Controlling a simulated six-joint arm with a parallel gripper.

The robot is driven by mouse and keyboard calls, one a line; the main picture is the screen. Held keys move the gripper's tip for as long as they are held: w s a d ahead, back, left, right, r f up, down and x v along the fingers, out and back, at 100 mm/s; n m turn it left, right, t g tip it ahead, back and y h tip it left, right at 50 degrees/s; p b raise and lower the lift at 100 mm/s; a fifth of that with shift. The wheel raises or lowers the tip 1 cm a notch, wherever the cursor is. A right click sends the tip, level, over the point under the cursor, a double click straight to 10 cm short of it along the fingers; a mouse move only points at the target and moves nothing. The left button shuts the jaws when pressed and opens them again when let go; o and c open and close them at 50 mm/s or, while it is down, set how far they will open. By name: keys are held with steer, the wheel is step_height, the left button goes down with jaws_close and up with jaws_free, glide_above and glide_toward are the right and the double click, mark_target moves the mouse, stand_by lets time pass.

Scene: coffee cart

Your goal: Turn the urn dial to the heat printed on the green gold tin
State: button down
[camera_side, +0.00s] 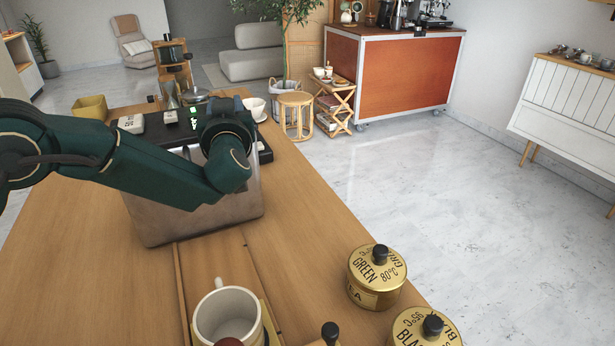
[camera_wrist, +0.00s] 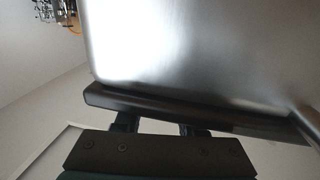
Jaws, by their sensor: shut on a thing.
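The urn (camera_side: 195,212) is a brushed-metal box with a black top on the wooden counter. It also fills the upper part of the wrist view (camera_wrist: 190,50). A small green readout (camera_side: 194,122) glows on its top, too small to read. The gold green tin (camera_side: 366,297) stands at right; its lid reads GREEN 80°C. My gripper (camera_wrist: 160,126) is at the urn's dark edge, its two fingers apart and shut on what seems to be the dial. The dial is hidden in both views; in the side view my wrist covers that spot.
A second gold tin (camera_side: 407,338), its lid partly reading BLA and 95°C, stands nearer the front. A white mug (camera_side: 227,313) stands at front centre. A yellow box (camera_side: 90,108) and a white cup (camera_side: 255,107) are near the urn. The counter's front left is clear.

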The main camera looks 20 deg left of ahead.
steer(key=shift+r, duration=0.1)
steer(key=c, duration=0.5)
jaws_free()
steer(key=shift+s+d, duration=0.1)
steer(key=shift+s, duration=0.05)
steer(key=shift+v, duration=2.5)
